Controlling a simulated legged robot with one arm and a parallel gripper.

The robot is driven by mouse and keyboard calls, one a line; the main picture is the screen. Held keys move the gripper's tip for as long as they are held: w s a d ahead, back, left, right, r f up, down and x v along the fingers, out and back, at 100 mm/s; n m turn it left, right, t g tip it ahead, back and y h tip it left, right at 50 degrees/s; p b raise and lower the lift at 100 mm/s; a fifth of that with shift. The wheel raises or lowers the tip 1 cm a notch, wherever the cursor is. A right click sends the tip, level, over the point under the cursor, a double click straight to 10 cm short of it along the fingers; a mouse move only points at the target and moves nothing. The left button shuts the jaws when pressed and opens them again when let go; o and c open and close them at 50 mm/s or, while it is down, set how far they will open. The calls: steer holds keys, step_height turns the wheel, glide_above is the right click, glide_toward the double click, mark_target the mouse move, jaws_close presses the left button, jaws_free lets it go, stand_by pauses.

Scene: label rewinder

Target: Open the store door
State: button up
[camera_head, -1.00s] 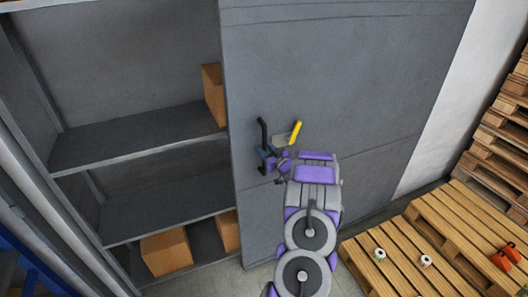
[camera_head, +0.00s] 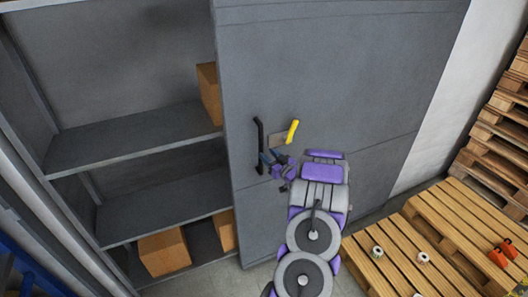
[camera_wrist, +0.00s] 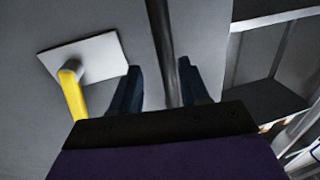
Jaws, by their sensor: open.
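The store door is a large grey panel (camera_head: 340,80) covering the right part of a shelf unit; the shelves left of it are uncovered. A black upright bar handle (camera_head: 257,140) stands near the door's left edge. Right of it is a yellow lever (camera_head: 292,131) on a pale plate. My gripper (camera_head: 268,158) is open, close to the bar's lower part. In the wrist view, the bar (camera_wrist: 160,25) runs between the two dark fingers of my gripper (camera_wrist: 160,63), with a gap on each side. The yellow lever (camera_wrist: 73,97) and its plate (camera_wrist: 98,56) lie left of the fingers.
Cardboard boxes stand on the shelves (camera_head: 130,138), one at upper right (camera_head: 209,93) beside the door edge and others at the bottom (camera_head: 164,251). Wooden pallets (camera_head: 450,225) with small rolls and orange items lie at the right. Stacked pallets (camera_head: 505,120) stand behind.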

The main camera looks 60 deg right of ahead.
steer(key=v, duration=1.2)
steer(key=shift+s, duration=0.25)
steer(key=shift+a+r, duration=0.1)
steer(key=shift+a, duration=0.05)
steer(key=w+a+r+n+g+b, duration=0.1)
steer(key=w+a+r+n+g, duration=0.15)
steer(key=w+g, duration=0.65)
steer(key=w+a+r+g+y+b, duration=0.1)
steer(key=w+a+r, duration=0.2)
steer(key=a, duration=0.7)
steer(key=w+a+r+g+y+b, duration=0.1)
steer(key=w+a+r, duration=0.15)
steer(key=a, duration=0.65)
steer(key=s+a+r+g+y, duration=0.15)
steer(key=s+a, duration=0.35)
steer(key=a, duration=0.6)
steer(key=s+a+r+g+y, duration=0.15)
steer(key=s+a, duration=0.35)
steer(key=a, duration=0.7)
steer(key=s+a+n+g+y+b, duration=0.1)
steer(key=s+a+g, duration=0.3)
steer(key=s+a, duration=0.8)
steer(key=shift+s+a+n+y, duration=0.2)
steer(key=shift+s+n+y, duration=0.6)
steer(key=shift+s, duration=0.25)
